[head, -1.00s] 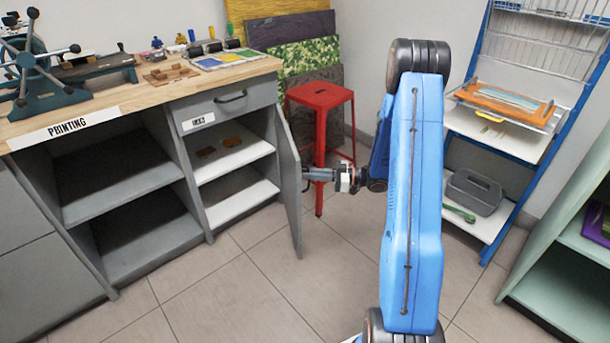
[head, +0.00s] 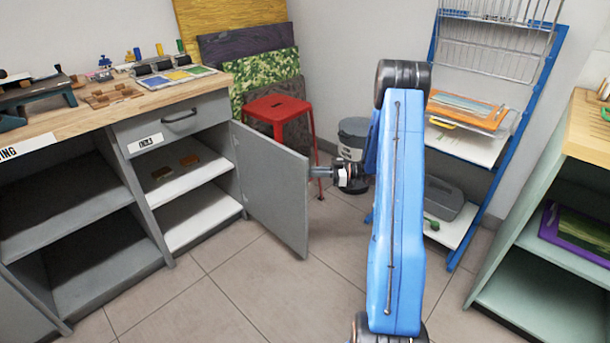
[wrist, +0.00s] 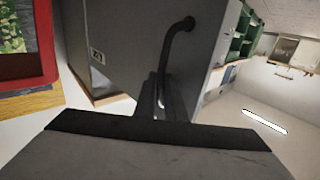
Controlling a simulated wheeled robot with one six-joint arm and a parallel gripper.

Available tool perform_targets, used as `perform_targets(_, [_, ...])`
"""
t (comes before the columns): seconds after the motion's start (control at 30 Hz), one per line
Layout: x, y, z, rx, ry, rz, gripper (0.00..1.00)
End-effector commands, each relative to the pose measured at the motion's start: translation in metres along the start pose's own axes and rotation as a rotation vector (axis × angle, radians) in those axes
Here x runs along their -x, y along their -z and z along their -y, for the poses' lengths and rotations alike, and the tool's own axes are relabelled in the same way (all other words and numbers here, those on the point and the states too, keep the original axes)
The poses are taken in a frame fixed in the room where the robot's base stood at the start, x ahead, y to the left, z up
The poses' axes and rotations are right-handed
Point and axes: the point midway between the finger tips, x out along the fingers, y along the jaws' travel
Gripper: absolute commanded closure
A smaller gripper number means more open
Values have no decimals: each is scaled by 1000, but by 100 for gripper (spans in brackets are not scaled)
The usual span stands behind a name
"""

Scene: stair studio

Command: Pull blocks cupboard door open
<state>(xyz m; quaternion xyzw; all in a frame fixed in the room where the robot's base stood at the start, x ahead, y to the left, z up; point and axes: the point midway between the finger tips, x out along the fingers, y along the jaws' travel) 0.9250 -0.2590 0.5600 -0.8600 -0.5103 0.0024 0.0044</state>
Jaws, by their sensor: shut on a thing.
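The grey cupboard door (head: 272,188) stands well open, hinged beside the compartment under the drawer, its free edge swung out into the room. The cupboard's white shelves (head: 185,187) show inside, with a few small brown blocks (head: 162,174) on the upper one. My gripper (head: 316,172) is at the outer face of the door near its free edge. In the wrist view the dark bar handle (wrist: 172,60) runs down the grey door into my gripper (wrist: 165,105), which is shut on it. The exact contact is dark and partly hidden.
A red stool (head: 278,108) stands behind the door, near a grey bin (head: 353,138). A blue-framed rack (head: 484,152) and a green shelf unit (head: 535,262) are on the right. Tiled floor (head: 235,290) is free in front of the cupboard.

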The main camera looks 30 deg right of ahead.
Motion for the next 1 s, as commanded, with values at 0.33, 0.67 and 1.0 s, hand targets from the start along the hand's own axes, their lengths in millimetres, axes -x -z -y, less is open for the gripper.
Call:
perform_targets(0.33, [0, 0, 0, -1, 0, 1, 78])
perform_targets(0.67, [0, 0, 0, 0, 0, 0, 72])
perform_targets(1.0, [17, 0, 0, 0, -2, 1, 72])
